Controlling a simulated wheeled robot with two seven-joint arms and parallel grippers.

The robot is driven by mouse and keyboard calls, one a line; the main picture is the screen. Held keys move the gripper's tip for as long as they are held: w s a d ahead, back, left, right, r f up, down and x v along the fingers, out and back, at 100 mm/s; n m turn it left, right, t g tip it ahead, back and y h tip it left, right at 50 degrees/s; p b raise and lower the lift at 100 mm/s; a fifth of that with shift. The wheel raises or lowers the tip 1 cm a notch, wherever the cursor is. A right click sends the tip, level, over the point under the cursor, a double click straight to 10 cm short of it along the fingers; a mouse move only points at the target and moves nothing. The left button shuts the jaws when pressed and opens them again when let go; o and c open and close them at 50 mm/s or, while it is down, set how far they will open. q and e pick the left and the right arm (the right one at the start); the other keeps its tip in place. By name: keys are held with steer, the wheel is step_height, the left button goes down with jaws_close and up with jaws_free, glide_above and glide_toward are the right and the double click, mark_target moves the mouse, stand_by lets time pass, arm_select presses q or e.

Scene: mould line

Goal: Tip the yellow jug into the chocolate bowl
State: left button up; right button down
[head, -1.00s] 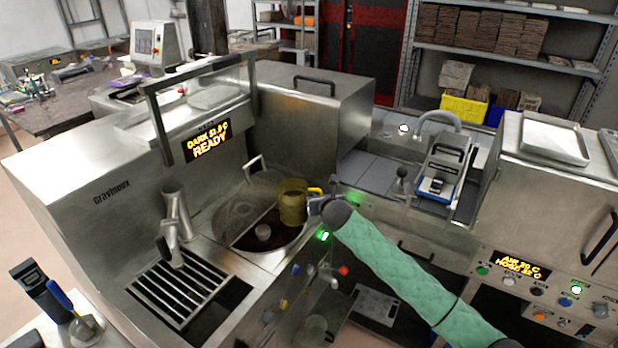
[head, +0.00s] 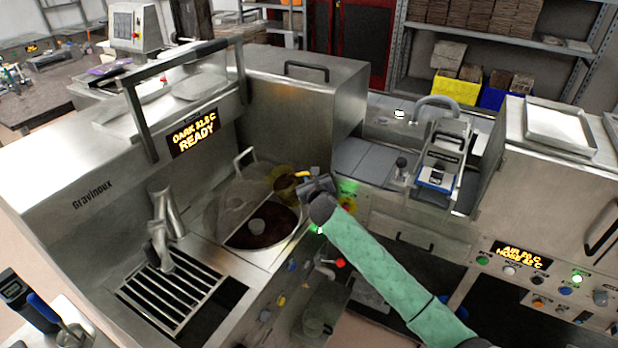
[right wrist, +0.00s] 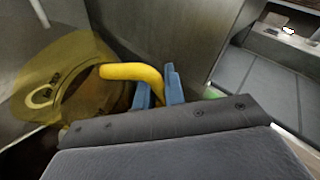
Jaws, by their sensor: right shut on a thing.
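The yellow jug (head: 284,186) is see-through, with a solid yellow handle. It is tilted at the right rear rim of the chocolate bowl (head: 268,235), its body toward the bowl. My right gripper (head: 313,184) is shut on the jug's handle, to the right of the bowl. In the right wrist view the blue fingertips (right wrist: 160,88) close on the yellow handle, and the jug (right wrist: 75,75) leans left with dark brown inside it. The bowl holds dark chocolate around a pale central hub. I cannot make out a stream between jug and bowl. My left gripper is not in view.
A spout (head: 162,215) stands left of the bowl over a slatted drain grate (head: 170,295). A clear cover (head: 235,200) is by the bowl's left rear. A steel housing (head: 300,100) rises behind it. A clear container (head: 318,318) sits below, in front of the bowl.

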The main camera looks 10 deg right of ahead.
steer(key=shift+s+r+n+t, duration=0.2)
steer(key=shift+n+t, duration=0.3)
steer(key=shift+s+a+r+n+t, duration=0.1)
steer(key=shift+a+r+n+t, duration=0.1)
steer(key=shift+n+t, duration=0.25)
steer(key=shift+n, duration=0.35)
steer(key=shift+s+a+r+n+t, duration=0.25)
steer(key=shift+r+n+t, duration=0.25)
steer(key=shift+n+t, duration=0.25)
steer(key=shift+s+a+n+t+y, duration=0.15)
steer(key=shift+n+t+y, duration=0.2)
steer(key=shift+n, duration=0.2)
steer(key=shift+s, duration=0.1)
steer(key=shift+s+a+f+n+y, duration=0.1)
steer(key=shift+n+y, duration=0.15)
steer(key=shift+n, duration=0.15)
